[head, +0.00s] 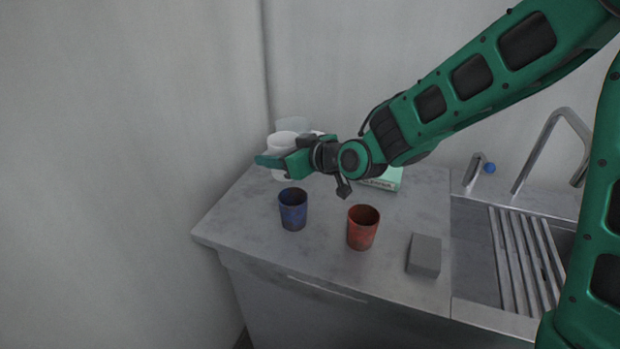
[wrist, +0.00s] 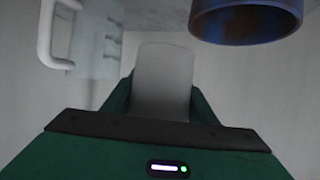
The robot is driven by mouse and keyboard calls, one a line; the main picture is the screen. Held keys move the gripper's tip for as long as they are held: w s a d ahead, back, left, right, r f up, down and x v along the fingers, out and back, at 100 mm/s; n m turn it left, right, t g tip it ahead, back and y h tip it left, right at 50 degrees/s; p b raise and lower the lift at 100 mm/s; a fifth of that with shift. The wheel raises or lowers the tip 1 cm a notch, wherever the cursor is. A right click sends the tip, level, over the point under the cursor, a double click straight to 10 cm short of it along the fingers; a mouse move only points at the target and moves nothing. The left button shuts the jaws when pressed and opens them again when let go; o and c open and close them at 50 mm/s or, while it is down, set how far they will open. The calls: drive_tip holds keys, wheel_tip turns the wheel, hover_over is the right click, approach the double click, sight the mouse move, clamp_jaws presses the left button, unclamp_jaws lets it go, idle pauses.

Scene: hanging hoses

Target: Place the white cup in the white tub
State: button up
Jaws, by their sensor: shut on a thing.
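My gripper (head: 284,158) is at the back left of the counter, shut on the white cup (head: 283,140). The cup's rim shows above the green fingers and part of its wall below them. In the wrist view, the cup (wrist: 163,80) is a pale tapered shape between the two fingers. I cannot tell whether it touches the counter. I cannot make out the white tub for sure; a small white edge (head: 318,133) shows behind my wrist, mostly hidden.
A pale see-through container (head: 292,124) stands behind the cup. A blue cup (head: 293,210) and a red cup (head: 362,228) stand in front. A grey block (head: 424,255) lies to the right, a green-and-white box (head: 385,179) behind. The sink (head: 485,245) is at right.

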drive_tip(key=w+d+f, duration=0.1)
drive_tip(key=d, duration=0.1)
drive_tip(key=w+d+f, duration=0.4)
drive_tip(key=shift+d, duration=0.25)
drive_tip(key=shift+f, duration=2.05)
drive_tip(key=o, duration=1.2)
drive_tip(key=shift+c, duration=0.2)
